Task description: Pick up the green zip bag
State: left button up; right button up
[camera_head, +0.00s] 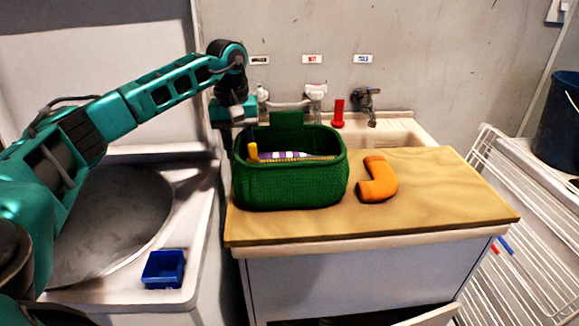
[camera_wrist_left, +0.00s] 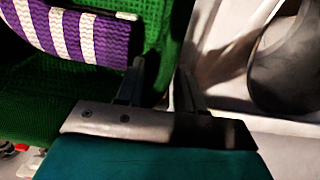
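The green zip bag (camera_head: 290,187) stands upright and open-topped on the tan board, with a raised flap at its back. A purple-and-white striped item (camera_head: 280,156) and a yellow item (camera_head: 253,152) show inside it. My left gripper (camera_head: 238,122) points down at the bag's back left corner. In the left wrist view its two fingers (camera_wrist_left: 160,88) are apart, with the bag's green wall (camera_wrist_left: 166,50) between or just beyond them; I cannot tell if they touch it. The striped item (camera_wrist_left: 75,35) lies to the left there. My right gripper is not in view.
An orange elbow-shaped piece (camera_head: 377,180) lies on the tan board (camera_head: 440,195) right of the bag. Behind are a tap (camera_head: 368,100), a red item (camera_head: 339,113) and a sink. A blue tray (camera_head: 164,269) sits lower left. A white drying rack (camera_head: 520,230) stands at right.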

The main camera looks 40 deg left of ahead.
pick_arm(q)
grip_shut()
dwell(0.5)
jog(key=shift+r, duration=0.15)
notch_tip(320, 180, up, 11)
jog(key=shift+w+f+p, duration=0.1)
jog(key=shift+f+p, duration=0.1)
jog(key=shift+p, duration=0.6)
notch_tip(320, 180, up, 9)
jog(key=p, duration=0.4)
jog(key=shift+r, duration=0.1)
